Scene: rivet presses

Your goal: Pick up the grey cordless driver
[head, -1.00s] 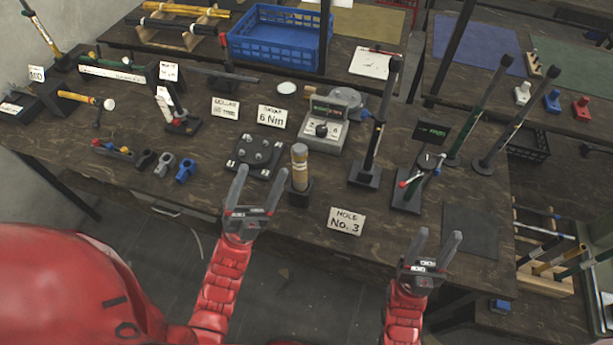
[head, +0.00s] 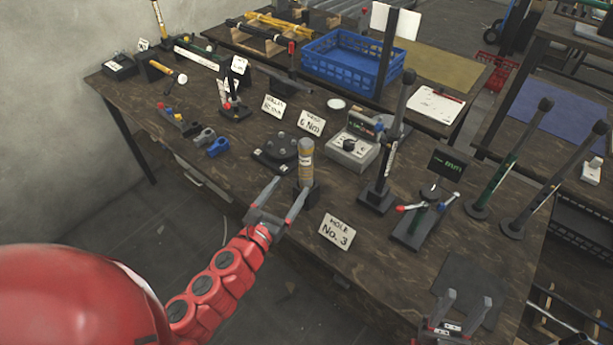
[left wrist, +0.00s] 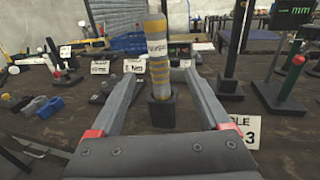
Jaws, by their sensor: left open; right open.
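The grey one (head: 204,137), which looks like the grey cordless driver, lies between the dark one (head: 192,129) and the blue one (head: 218,147). The grey one also shows at the left of the left wrist view (left wrist: 34,106). My left gripper (head: 286,194) is open and empty, to the right of the drivers and nearer the bench's front edge. My right gripper (head: 468,298) is open and empty at the lower right, over the bench's front part.
A yellow-and-grey cylinder in a dark stand (head: 306,165) is close to my left fingertips; in the left wrist view it shows between the fingers. A "Hole No. 3" sign (head: 337,231) stands to the right.

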